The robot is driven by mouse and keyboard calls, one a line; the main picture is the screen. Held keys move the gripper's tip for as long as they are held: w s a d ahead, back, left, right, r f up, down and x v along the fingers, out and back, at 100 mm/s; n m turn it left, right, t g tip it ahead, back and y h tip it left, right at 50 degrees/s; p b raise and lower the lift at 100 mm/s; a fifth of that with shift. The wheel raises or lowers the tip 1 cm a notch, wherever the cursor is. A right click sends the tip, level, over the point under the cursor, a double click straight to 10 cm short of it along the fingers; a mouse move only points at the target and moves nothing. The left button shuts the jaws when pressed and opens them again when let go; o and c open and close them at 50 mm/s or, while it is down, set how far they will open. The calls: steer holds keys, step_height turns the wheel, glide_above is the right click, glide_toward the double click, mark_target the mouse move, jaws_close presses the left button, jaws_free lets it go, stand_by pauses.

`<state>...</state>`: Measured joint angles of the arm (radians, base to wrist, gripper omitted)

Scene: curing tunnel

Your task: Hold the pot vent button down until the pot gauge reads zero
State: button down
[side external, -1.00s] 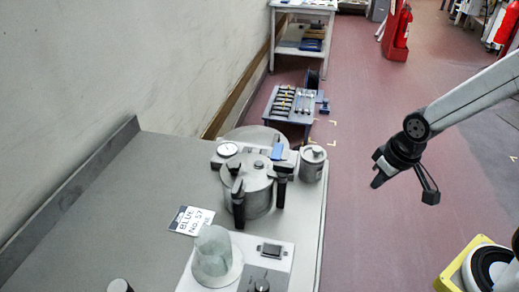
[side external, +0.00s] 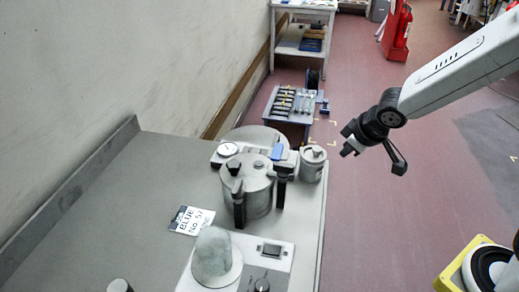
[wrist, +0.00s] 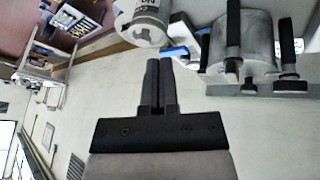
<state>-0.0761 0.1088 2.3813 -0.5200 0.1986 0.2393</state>
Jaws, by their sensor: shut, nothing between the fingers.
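The grey metal pot (side external: 258,193) with black clamp handles stands on the grey bench, and it also shows at the upper right of the wrist view (wrist: 250,42). A round white gauge (side external: 228,149) sits behind it on the left; its needle is too small to read. A blue part (side external: 277,152) shows at the pot's back right; I cannot tell whether it is the vent button. My gripper (side external: 346,151) is in the air right of the pot and bench, touching nothing. In the wrist view its fingers (wrist: 159,64) are shut together and empty.
A grey canister (side external: 312,165) stands right of the pot, between it and my gripper. A cloudy dome (side external: 212,255) and a switch panel (side external: 270,251) are in front. A printed card (side external: 191,220) lies left. The bench's left part is clear.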

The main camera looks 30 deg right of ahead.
steer(key=w+a+r+n+t+y, duration=0.25)
steer(key=w+a+n, duration=0.3)
steer(key=w, duration=0.35)
step_height(320, 180, up, 2)
steer(key=n+y, duration=0.3)
steer(key=n, duration=0.2)
glide_above(262, 164)
steer(key=shift+r+h, duration=0.15)
steer(key=shift+h, duration=0.1)
steer(key=shift+f, duration=0.55)
steer(key=shift+d+f, duration=0.1)
steer(key=shift+f, duration=3.75)
steer(key=shift+f, duration=0.3)
